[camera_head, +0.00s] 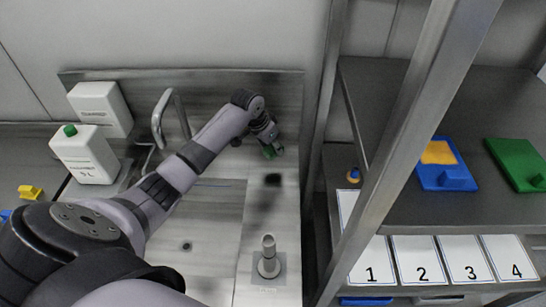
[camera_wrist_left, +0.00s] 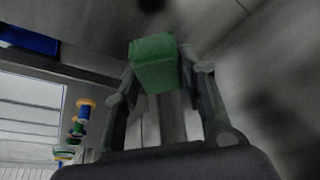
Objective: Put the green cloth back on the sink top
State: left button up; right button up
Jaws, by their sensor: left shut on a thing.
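My left gripper (camera_head: 271,140) is at the back right of the sink top (camera_head: 272,210), above its surface. It is shut on the green cloth (camera_head: 269,152), which shows as a small green patch at the fingertips in the head view. In the left wrist view the green cloth (camera_wrist_left: 155,64) looks like a green block between the two fingers of the left gripper (camera_wrist_left: 168,72). A dark spot, perhaps a shadow, lies on the sink top below the gripper. My right gripper is not in view.
A faucet (camera_head: 160,117) stands behind the basin (camera_head: 205,225). A white jug with a green cap (camera_head: 85,155) and a white dispenser (camera_head: 101,108) are at the left. A grey peg (camera_head: 268,257) stands at the front right. A metal rack post (camera_head: 322,110) borders the sink's right side.

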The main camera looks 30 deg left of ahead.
aim_at(273, 167)
pick_arm(q)
jog(key=shift+f, duration=3.3)
jog(key=o, duration=1.2)
jog(key=shift+o, duration=0.2)
jog(key=shift+r+p, duration=0.25)
jog(key=shift+p, duration=0.1)
jog(key=d+b+v, duration=0.1)
jog(key=v, duration=1)
jog(key=shift+s+a+r, duration=0.2)
jog(key=shift+a+r, duration=0.2)
jog(key=shift+r, duration=0.05)
jog(key=shift+r, duration=0.1)
